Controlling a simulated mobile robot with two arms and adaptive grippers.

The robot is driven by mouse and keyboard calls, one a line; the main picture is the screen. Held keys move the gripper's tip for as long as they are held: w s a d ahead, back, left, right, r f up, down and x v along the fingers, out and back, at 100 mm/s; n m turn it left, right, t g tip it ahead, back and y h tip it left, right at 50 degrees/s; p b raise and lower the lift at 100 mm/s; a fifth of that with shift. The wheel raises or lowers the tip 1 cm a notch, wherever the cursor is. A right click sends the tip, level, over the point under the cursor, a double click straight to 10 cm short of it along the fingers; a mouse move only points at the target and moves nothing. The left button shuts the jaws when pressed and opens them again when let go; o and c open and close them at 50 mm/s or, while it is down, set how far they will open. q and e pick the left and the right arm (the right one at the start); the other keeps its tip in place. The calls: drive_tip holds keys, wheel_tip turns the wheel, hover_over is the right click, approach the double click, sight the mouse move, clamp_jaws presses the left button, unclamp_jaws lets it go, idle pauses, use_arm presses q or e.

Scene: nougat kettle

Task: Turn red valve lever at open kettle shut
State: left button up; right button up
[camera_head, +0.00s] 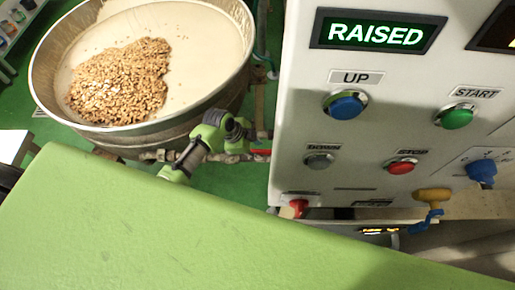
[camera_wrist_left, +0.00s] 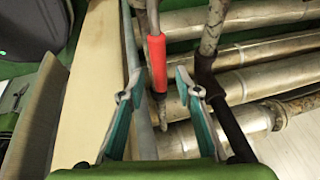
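The open kettle (camera_head: 88,122) is a wide metal bowl at the upper left of the head view, with pale contents and a heap of nuts. The red valve lever shows as a small red strip (camera_head: 262,152) beside my left gripper (camera_head: 248,136), mostly hidden there. In the left wrist view the red sleeve of the lever (camera_wrist_left: 157,62) points down between the two teal-padded fingers of my left gripper (camera_wrist_left: 158,88). The fingers are apart, with a visible gap on both sides of the lever; contact is not seen. My right gripper is not in view.
A control panel (camera_head: 345,135) with a lit "RAISED" display and several buttons stands right of the lever. A yellow-and-blue valve (camera_head: 433,200) sits at its lower edge. Metal pipes (camera_wrist_left: 250,85) run behind the lever, with a beige beam (camera_wrist_left: 88,85) on the left.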

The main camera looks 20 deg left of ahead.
use_arm(q)
drive_tip(key=shift+w+d+f, duration=0.15)
drive_tip(key=shift+d+f, duration=0.05)
drive_tip(key=shift+f, duration=0.25)
clamp_jaws()
